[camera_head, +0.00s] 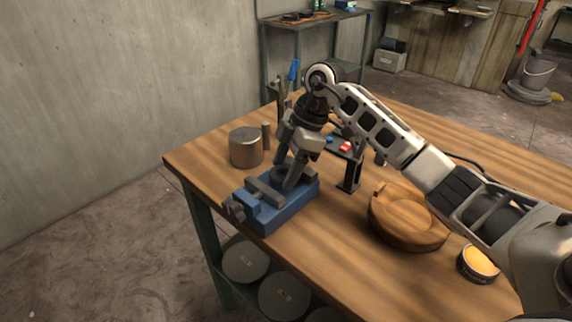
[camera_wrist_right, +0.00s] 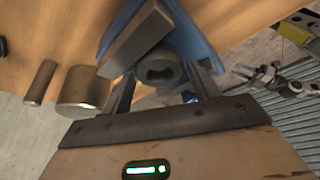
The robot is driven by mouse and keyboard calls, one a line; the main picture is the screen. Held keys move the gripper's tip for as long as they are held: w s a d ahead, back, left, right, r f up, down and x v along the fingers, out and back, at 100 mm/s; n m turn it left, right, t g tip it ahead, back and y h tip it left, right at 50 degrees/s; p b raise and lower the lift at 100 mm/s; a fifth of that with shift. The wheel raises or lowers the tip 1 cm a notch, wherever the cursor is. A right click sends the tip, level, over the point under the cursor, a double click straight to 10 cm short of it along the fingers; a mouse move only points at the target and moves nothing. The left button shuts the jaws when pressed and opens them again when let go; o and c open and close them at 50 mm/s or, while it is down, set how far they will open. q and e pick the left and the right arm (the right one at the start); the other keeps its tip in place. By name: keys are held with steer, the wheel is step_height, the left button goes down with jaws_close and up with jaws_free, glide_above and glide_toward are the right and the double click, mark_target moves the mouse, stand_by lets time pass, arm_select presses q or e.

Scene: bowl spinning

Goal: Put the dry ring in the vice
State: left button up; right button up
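The blue vice (camera_head: 268,215) stands on the left front part of the wooden table, with a grey jaw bar (camera_head: 265,191) across it. It also shows in the right wrist view, with its jaw bar (camera_wrist_right: 138,38). The dark grey ring (camera_wrist_right: 158,68) sits at the vice beside this bar; in the head view it is partly hidden by my fingers. Whether the far jaw touches it I cannot tell. My right gripper (camera_head: 286,178) points down over the vice. In the wrist view its fingers (camera_wrist_right: 160,78) stand apart on either side of the ring, with gaps visible. My left gripper is not in view.
A metal cylinder (camera_head: 245,148) and a thin rod (camera_head: 266,136) stand left of the vice. A small black stand (camera_head: 348,174) is to its right. A wooden bowl (camera_head: 385,228) and an orange-filled tin (camera_head: 478,264) lie further right. The table's front edge is close to the vice.

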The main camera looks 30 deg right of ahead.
steer(key=shift+r, duration=0.1)
steer(key=w+v, duration=0.1)
steer(key=v, duration=1)
steer(key=shift+s+d+r, duration=0.2)
steer(key=shift+s+r, duration=0.2)
steer(key=shift+s, duration=0.1)
steer(key=shift+s+f, duration=0.1)
